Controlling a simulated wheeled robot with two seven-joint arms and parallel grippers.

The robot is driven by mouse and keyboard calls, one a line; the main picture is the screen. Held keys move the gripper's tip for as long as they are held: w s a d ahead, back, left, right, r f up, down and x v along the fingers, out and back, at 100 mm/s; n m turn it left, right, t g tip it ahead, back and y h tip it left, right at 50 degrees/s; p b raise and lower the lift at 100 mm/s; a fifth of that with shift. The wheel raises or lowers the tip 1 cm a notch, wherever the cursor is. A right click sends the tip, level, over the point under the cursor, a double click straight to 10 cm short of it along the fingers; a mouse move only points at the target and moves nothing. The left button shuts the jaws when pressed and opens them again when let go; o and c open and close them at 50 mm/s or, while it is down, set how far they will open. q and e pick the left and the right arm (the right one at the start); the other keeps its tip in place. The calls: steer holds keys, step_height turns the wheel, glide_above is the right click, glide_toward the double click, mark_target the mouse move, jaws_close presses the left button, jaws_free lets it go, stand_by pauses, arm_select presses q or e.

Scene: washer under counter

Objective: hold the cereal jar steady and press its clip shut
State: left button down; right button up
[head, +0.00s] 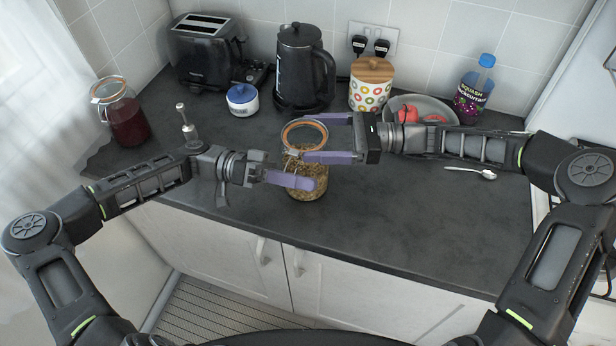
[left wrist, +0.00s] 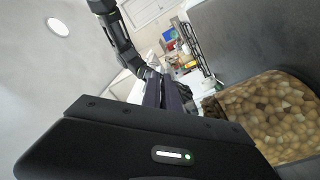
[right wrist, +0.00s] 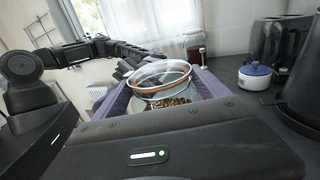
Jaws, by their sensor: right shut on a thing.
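The cereal jar (head: 307,192) is glass with an orange-rimmed lid (head: 304,125) and brown cereal inside, standing on the counter. My right gripper (head: 340,138) is shut on the jar near its top, one finger on each side; the right wrist view shows the lid (right wrist: 160,78) between the fingers. My left gripper (head: 310,184) is at the jar's front left side, its fingers close together and seemingly empty. The left wrist view shows cereal (left wrist: 268,115) right beside it. The clip is too small and partly hidden to tell its state.
A jar of dark red contents (head: 127,122) stands at the left. Behind are a toaster (head: 205,52), a blue-lidded pot (head: 242,100), a kettle (head: 302,70), a patterned canister (head: 371,88), a bowl (head: 440,105) and a squash bottle (head: 474,92).

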arm_select(q)
steer(key=shift+w+d+f+m, duration=0.1)
steer(key=shift+w+f+m, duration=0.1)
steer(key=shift+m, duration=0.8)
steer(key=c, duration=1.6)
jaws_free()
steer(key=shift+f, duration=0.15)
